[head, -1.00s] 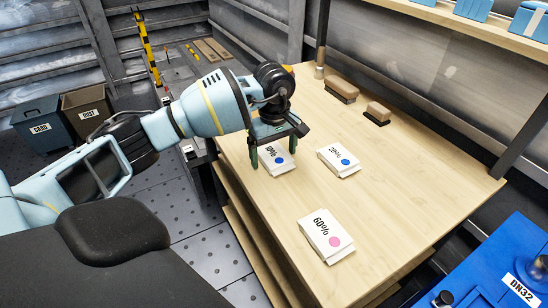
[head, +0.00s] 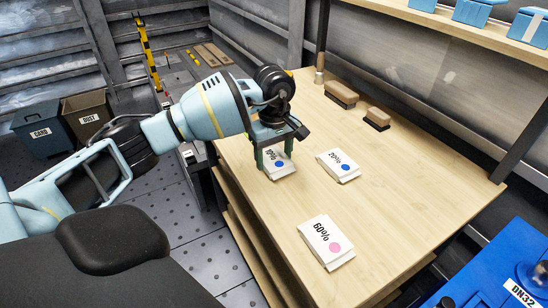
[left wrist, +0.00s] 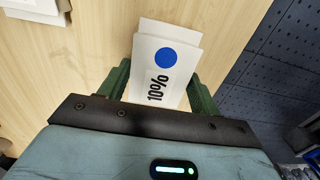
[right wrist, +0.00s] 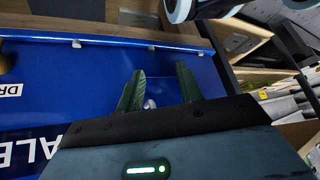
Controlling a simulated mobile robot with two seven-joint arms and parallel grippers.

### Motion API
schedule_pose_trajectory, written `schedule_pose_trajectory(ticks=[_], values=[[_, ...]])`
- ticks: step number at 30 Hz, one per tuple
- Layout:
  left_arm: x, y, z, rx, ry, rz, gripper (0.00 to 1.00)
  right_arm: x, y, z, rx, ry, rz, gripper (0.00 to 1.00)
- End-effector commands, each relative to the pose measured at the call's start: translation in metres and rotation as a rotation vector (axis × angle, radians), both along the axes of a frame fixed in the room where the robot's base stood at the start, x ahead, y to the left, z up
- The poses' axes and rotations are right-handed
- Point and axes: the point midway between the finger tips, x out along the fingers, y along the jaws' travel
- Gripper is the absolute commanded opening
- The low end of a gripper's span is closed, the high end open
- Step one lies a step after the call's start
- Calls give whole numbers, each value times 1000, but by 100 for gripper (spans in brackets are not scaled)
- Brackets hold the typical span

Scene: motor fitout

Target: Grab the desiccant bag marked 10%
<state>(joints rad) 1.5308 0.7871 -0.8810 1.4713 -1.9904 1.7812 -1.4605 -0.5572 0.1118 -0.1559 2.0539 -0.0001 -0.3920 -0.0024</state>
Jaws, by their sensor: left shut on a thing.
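The desiccant bag marked 10% (head: 278,167) is white with a blue dot and lies at the near left edge of the wooden table. My left gripper (head: 274,158) comes down over it and is shut on it, one green finger on each side. In the left wrist view the 10% bag (left wrist: 163,62) shows between the fingers (left wrist: 160,88). I cannot tell whether it is lifted off the table. The 20% bag (head: 338,166) with a blue dot and the 60% bag (head: 326,243) with a pink dot lie apart. My right gripper (right wrist: 158,88) is open and empty.
The wooden table (head: 400,205) is clear in its middle. Two brown brushes (head: 341,94) lie at its back. A blue case marked DN32 (head: 505,260) stands at the lower right. Grey and brown bins (head: 86,112) stand on the floor at the left.

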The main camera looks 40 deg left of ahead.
Motion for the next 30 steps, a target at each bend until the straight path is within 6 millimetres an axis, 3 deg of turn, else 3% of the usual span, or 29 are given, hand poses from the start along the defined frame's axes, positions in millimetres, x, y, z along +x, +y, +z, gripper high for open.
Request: schedule_pose_trajectory(ticks=[7,21,30], values=[[-3,2,30,1,-2,1,37,1,0,0,1,-3,0,36],[-99,35,36,4,2,1,37,-2,0,-6,1,5,-1,36],[-140,48,41,2,0,1,37,-2,0,-10,1,7,-1,36]])
